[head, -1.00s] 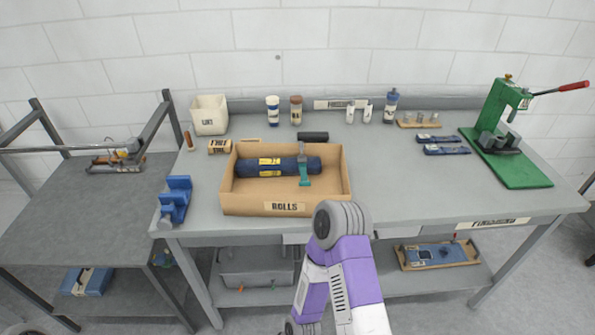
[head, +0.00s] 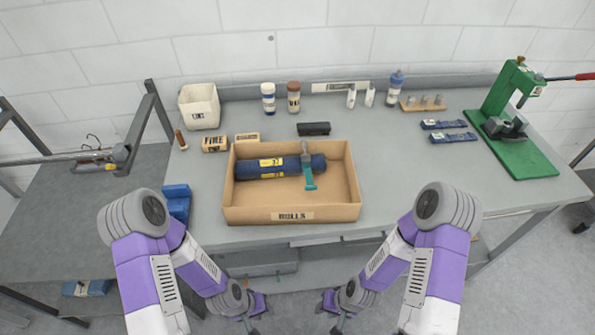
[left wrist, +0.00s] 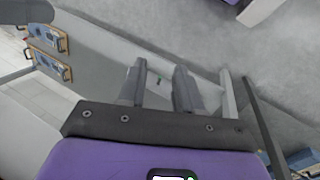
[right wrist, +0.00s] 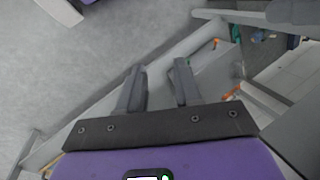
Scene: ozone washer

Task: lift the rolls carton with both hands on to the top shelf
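The rolls carton (head: 232,213) is an open brown box with a "ROLLS" label on its front. It sits on the grey workbench near the front edge. A dark blue roll (head: 262,168) and a teal-handled tool (head: 309,178) lie inside it. My left gripper (head: 254,322) and right gripper (head: 338,324) are low in front of the bench, below the carton and apart from it. The left fingers are apart and empty in the left wrist view (left wrist: 160,88). The right fingers are apart and empty in the right wrist view (right wrist: 158,85). I cannot tell which surface is the top shelf.
A white bin (head: 199,107), small labelled boxes (head: 215,144) and bottles (head: 293,97) stand behind the carton. A blue block (head: 177,200) is at its left. A green press (head: 510,130) is far right. Bench right of the carton (head: 400,165) is clear. A grey rack (head: 60,215) stands left.

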